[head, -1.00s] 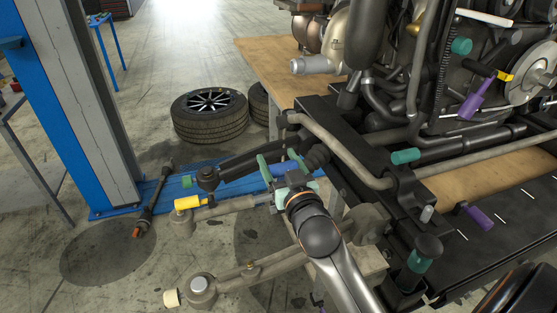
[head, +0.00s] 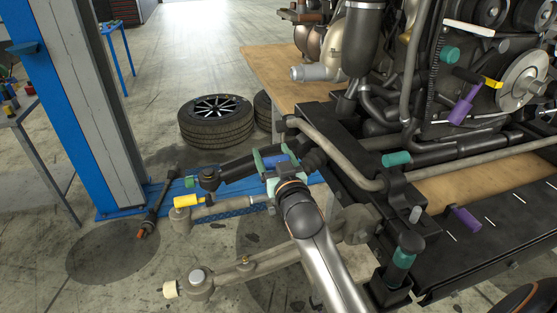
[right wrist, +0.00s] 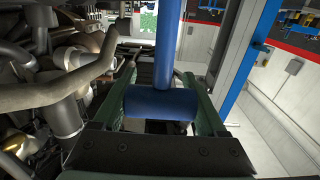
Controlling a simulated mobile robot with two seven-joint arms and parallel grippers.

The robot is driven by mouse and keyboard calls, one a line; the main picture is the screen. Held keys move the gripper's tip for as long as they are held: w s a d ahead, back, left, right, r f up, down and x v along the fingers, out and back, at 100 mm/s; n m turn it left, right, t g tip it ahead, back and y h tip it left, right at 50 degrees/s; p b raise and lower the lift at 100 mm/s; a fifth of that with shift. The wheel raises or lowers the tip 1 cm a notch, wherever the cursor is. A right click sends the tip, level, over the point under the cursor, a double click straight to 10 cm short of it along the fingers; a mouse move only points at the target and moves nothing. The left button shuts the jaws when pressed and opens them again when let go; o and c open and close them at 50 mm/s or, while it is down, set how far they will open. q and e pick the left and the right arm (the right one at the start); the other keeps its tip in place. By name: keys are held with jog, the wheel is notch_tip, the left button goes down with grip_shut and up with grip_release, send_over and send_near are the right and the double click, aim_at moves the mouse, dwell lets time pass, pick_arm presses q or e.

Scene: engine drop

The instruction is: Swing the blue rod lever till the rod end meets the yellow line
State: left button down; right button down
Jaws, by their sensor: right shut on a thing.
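My right gripper (head: 273,160) has green fingers on both sides of a blue grip (head: 274,158), beside the black frame of the engine stand. In the right wrist view the fingers close on the ends of the thick blue cylinder (right wrist: 158,104), and a thinner blue rod (right wrist: 167,45) runs up from it. A yellow sleeve (head: 188,202) sits on a grey arm left of and below the gripper. I cannot tell a clear yellow line or the rod's end. My left gripper is not in view.
The engine (head: 460,75) stands at the right, with a grey bent bar (head: 335,155) close to my gripper. A blue and grey post (head: 95,110) rises at the left. A tyre (head: 216,122) lies on the floor behind.

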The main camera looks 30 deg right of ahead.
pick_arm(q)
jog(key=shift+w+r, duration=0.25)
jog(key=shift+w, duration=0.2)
pick_arm(e)
jog(key=shift+w+d+f, duration=0.2)
jog(key=shift+w+f, duration=0.35)
jog(key=shift+w, duration=0.25)
jog(key=shift+g, duration=0.3)
jog(key=shift+c, duration=1.7)
grip_release()
jog(key=shift+f, duration=0.15)
jog(key=o, duration=0.3)
jog(key=shift+w, duration=0.2)
jog(key=shift+o, duration=0.2)
jog(key=shift+s+r, duration=0.1)
jog(key=shift+r, duration=0.1)
